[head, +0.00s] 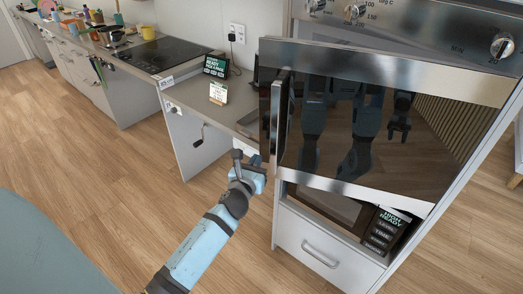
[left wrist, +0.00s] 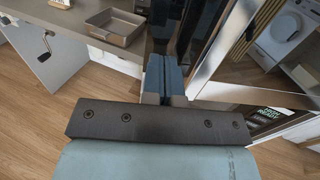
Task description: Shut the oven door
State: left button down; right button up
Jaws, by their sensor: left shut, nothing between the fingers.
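The oven door (head: 345,150) is a dark glass panel with a silver frame, standing partly open and swung out from the oven front. Its upright handle (head: 281,115) is on the left edge. My left gripper (head: 250,168) is shut and empty, just left of the door's lower left corner. In the left wrist view its fingers (left wrist: 164,78) are together beside the door (left wrist: 222,45). I cannot tell whether they touch it.
Control knobs (head: 502,46) sit above the door. A microwave (head: 340,207) and a drawer (head: 318,245) are below it. A counter with a hob (head: 160,54) and a crank (head: 199,137) is at left. A grey tray (left wrist: 115,27) shows in the wrist view. The floor at left is clear.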

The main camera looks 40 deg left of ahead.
aim_at(264, 147)
pick_arm(q)
jog(key=x, duration=0.3)
jog(key=shift+w+r+p, duration=0.1)
jog(key=shift+w+p, duration=0.05)
jog(key=shift+p, duration=0.15)
jog(key=shift+w+a, duration=0.25)
jog(key=shift+w, duration=0.4)
pick_arm(e)
jog(key=shift+d+r, duration=0.15)
jog(key=shift+r, duration=0.2)
